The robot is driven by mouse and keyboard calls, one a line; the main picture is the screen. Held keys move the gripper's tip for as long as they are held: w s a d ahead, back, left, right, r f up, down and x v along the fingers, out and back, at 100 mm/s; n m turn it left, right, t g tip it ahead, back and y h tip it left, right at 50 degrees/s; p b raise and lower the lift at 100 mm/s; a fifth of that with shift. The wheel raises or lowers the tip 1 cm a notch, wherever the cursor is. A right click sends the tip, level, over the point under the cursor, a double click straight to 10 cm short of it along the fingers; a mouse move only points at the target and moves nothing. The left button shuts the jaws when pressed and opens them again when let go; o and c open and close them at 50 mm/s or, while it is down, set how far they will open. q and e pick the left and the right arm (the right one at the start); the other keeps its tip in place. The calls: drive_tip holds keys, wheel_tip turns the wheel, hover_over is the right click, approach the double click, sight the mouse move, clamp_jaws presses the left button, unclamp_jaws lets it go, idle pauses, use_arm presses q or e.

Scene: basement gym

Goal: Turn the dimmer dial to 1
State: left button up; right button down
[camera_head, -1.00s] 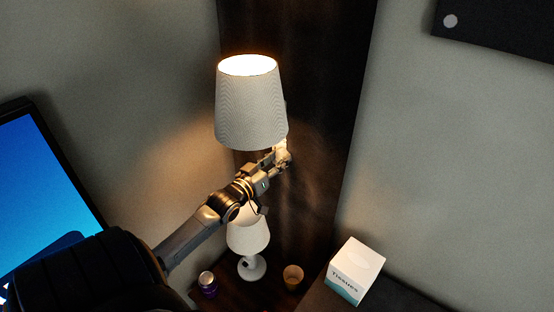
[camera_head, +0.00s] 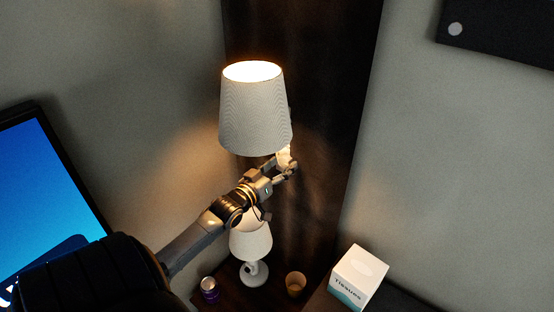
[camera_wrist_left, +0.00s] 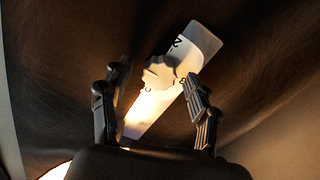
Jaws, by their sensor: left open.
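The dimmer dial (camera_wrist_left: 160,73) is a pale, scalloped knob on a long white wall plate (camera_wrist_left: 203,40) in the left wrist view. Dark marks stand around the knob, one looking like a 2 near the plate's upper end; I cannot tell the setting. My left gripper (camera_wrist_left: 155,80) is open, with one finger on each side of the knob; contact is not clear. In the head view my left gripper (camera_head: 286,167) reaches up to the plate (camera_head: 284,157), just below the large lit lampshade; the knob is not clear there. My right gripper is not in view.
The large lit lampshade (camera_head: 255,112) hangs just above my left gripper. Below stand a smaller white lamp (camera_head: 251,243), a purple can (camera_head: 209,291), a brown cup (camera_head: 295,284) and a tissue box (camera_head: 357,276). A blue screen (camera_head: 45,205) is at left.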

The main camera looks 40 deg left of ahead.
use_arm(q)
drive_tip(key=s+d, duration=0.1)
drive_tip(key=s, duration=1.1)
drive_tip(key=shift+d, duration=0.15)
drive_tip(key=shift+f, duration=0.1)
